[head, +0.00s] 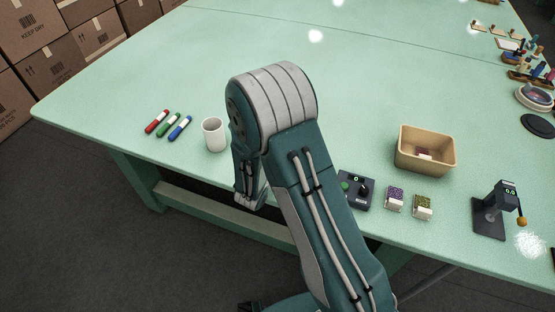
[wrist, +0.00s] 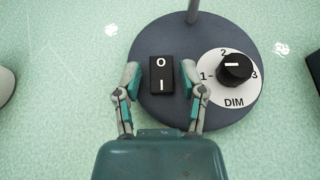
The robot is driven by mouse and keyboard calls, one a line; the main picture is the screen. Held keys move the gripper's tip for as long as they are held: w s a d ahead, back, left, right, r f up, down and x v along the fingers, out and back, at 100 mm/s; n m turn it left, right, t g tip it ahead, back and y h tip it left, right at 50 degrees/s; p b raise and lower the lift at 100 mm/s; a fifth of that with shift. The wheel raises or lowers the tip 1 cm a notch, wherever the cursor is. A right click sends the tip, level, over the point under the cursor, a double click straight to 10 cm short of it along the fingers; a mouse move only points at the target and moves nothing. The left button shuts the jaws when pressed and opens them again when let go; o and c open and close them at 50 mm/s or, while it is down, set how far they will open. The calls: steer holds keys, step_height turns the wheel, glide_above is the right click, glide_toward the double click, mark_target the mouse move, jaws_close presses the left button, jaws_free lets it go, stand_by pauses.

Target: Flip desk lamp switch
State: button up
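The lamp's round dark grey base (wrist: 165,38) fills the middle of the wrist view, with a thin grey pole (wrist: 193,10) rising at its far edge. A black rocker switch (wrist: 161,76) marked O at the far end and I at the near end sits on the base; which end is pressed in I cannot tell. My gripper (wrist: 165,88) is open, one finger on each side of the switch, with small gaps visible. A black dimmer knob (wrist: 234,69) on a white dial marked 1, 2, 3 and DIM is right of the switch. My arm hides the lamp in the head view.
The table's far middle is clear.

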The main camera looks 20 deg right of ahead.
jaws_close()
steer(key=shift+r, duration=0.1)
steer(key=shift+w+d+r+g+y, duration=0.2)
steer(key=shift+g+y, duration=0.3)
steer(key=shift+g, duration=0.3)
steer(key=shift+w+g+y, duration=0.1)
steer(key=shift+g+y, duration=0.7)
steer(key=shift+g, duration=0.2)
steer(key=o, duration=0.6)
jaws_free()
steer(key=shift+f, duration=0.1)
steer(key=shift+c, duration=0.2)
